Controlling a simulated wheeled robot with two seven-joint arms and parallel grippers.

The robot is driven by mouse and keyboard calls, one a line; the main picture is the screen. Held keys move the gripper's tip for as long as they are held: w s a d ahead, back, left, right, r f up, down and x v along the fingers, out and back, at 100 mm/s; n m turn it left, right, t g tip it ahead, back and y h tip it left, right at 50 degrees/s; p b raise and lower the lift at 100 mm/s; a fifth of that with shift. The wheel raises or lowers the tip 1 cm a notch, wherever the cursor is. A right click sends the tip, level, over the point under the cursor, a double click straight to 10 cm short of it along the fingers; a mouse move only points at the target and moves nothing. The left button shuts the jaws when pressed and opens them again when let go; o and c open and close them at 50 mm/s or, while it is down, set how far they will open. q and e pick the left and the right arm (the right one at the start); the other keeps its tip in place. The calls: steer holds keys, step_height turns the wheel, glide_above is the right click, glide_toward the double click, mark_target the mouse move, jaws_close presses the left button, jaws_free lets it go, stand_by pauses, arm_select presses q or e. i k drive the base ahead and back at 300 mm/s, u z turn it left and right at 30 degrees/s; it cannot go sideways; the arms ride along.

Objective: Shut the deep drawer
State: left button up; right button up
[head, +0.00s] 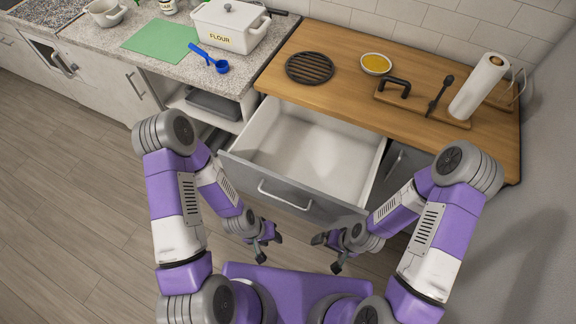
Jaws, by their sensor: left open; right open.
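The deep drawer (286,193) is pulled out from under the wooden counter. Its inside is white and looks empty. Its grey front carries a metal bar handle (284,196). My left gripper (266,243) is open and empty, just in front of the drawer front and below the handle's left end. My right gripper (328,250) is open and empty, in front of the drawer front to the right of the handle. Neither gripper appears to touch the drawer.
The wooden counter (330,50) above holds a round black trivet (310,68), a yellow-filled bowl (376,64), a board (420,103) and a paper towel roll (479,87). A flour box (230,27) and blue scoop (208,57) sit on the left counter. Floor at left is clear.

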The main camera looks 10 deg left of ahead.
mark_target(318, 168)
steer(key=u, duration=0.9)
steer(key=k, duration=0.7)
steer(key=z, duration=0.9)
steer(key=i, duration=0.45)
